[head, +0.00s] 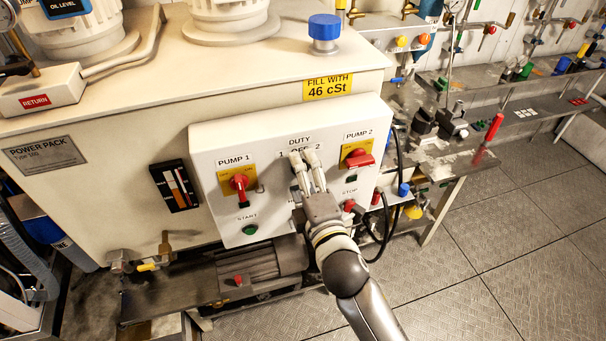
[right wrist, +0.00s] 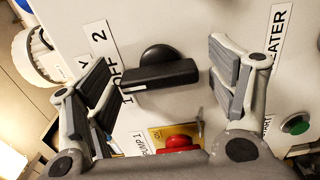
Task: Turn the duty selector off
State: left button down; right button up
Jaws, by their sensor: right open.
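The control panel (head: 215,150) is on the front of the cream tank. Its label reads DUTY, with 1, OFF and 2 below. In the right wrist view the duty selector (right wrist: 160,75) is a black bar-handled knob, its white-marked end toward the label between OFF and 1. My right gripper (head: 304,156) is open in front of it, hiding the selector in the head view. My left gripper is out of view.
The red PUMP 1 switch (head: 239,182) is left of my gripper and the red PUMP 2 switch (head: 358,159) is right. A green START button (head: 250,229) and a red STOP button (head: 349,205) sit lower. Black cables hang at the panel's right. The floor at right is clear.

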jog(key=v, duration=1.2)
dwell(0.6)
notch_tip(320, 180, down, 21)
jog(key=d+m+g+h+b, duration=0.1)
jog(key=m+g+b, duration=0.1)
jog(key=m+g, duration=0.15)
jog(key=s+d+f+m+g+h+b, duration=0.1)
jog(key=s+d+f+m+g, duration=0.15)
jog(key=f, duration=0.85)
jog(key=s+d+f+m+g+h, duration=0.1)
jog(key=s+d+f+m+g, duration=0.2)
jog(key=f, duration=0.9)
jog(key=s+d+f+m+g+h, duration=0.1)
jog(key=s+d+f+m+g, duration=0.1)
jog(key=s+f, duration=0.5)
jog(key=s+d+f+m+g+b, duration=0.1)
jog(key=s+d+f+m+g, duration=0.1)
jog(key=s+d+f+m, duration=0.2)
jog(key=s+d+f+m+g+h+b, duration=0.1)
jog(key=s+d+f+m+g, duration=0.2)
jog(key=s, duration=1.5)
jog(key=d+f+m, duration=0.1)
jog(key=d+f, duration=0.3)
jog(key=f, duration=0.4)
jog(key=shift+d+h, duration=0.3)
jog(key=shift+d, duration=0.05)
